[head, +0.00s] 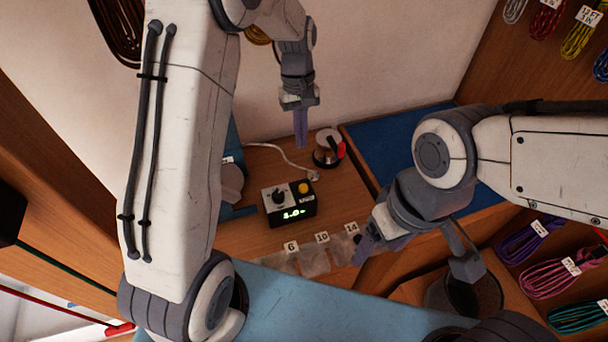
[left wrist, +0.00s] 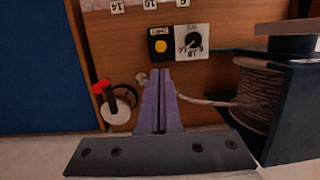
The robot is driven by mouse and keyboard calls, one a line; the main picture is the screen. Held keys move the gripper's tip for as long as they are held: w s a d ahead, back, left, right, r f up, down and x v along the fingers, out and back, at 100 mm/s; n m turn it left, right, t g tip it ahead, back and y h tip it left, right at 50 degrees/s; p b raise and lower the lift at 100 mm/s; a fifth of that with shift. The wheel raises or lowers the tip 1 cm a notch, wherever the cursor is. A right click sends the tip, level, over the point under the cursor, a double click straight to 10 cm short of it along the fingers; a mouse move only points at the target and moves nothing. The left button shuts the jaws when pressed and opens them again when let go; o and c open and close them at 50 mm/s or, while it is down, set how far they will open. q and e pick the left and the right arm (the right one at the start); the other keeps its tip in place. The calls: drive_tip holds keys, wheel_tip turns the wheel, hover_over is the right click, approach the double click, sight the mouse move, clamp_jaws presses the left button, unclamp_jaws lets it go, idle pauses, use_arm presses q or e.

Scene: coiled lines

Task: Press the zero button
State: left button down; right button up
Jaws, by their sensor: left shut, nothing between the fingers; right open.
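A small black box (head: 303,212) stands on the wooden bench, with a green lit display on its front. The display's digits are too small to read surely. On its top sit a yellow button (head: 304,187) and a black knob (head: 278,196) on a white plate. The yellow button (left wrist: 161,46) also shows in the left wrist view, beside a small label. My left gripper (head: 300,145) is shut and empty, pointing down above and behind the box. In the left wrist view, its closed fingertips (left wrist: 160,72) appear just below the button, apart from it. My right gripper (head: 368,248) is open, right of the box.
A metal device with a red part (head: 329,148) stands behind the box. A white cord (head: 280,150) lies along the bench. Clear bins marked 6, 10 and 14 (head: 315,262) line the front. A blue mat (head: 395,140) lies right. A spool (left wrist: 258,95) stands beside the box.

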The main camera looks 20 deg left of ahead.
sight(303, 185)
use_arm(q)
drive_tip(key=p+x, duration=0.4)
drive_tip(key=x, duration=0.8)
drive_tip(key=shift+s+f, duration=0.1)
drive_tip(key=shift+f, duration=0.25)
drive_tip(key=shift+f, duration=0.1)
drive_tip(key=shift+b+x, duration=0.9)
drive_tip(key=shift+a, duration=0.1)
